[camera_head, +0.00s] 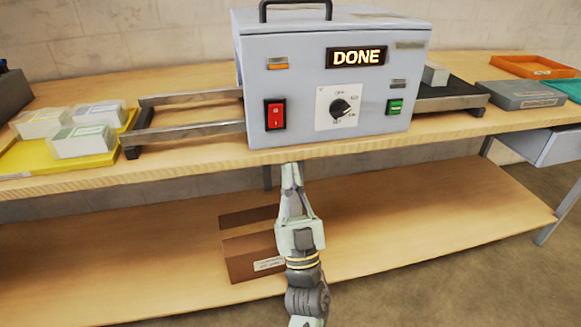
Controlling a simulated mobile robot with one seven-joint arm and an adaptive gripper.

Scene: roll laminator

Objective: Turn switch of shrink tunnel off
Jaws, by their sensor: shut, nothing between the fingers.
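The shrink tunnel (300,65) is a pale grey-blue box with a dark top handle, standing on the wooden table. Its red rocker switch (275,115) is on the left of the front face. A black dial (340,108) on a white plate is in the middle, and a small green button (395,106) is at the right. The lit display (357,57) reads DONE. My gripper (291,166) is shut and empty. In the picture its tips are just below the table's front edge, below the red switch and apart from it. Which way the switch is tipped is hard to tell.
The wooden table (210,149) has a lower shelf (420,230) with a brown box (250,262). A metal rail frame (190,115) and a yellow tray (30,160) with white packs are at left. A grey box (520,95) and an orange tray (535,66) are at right.

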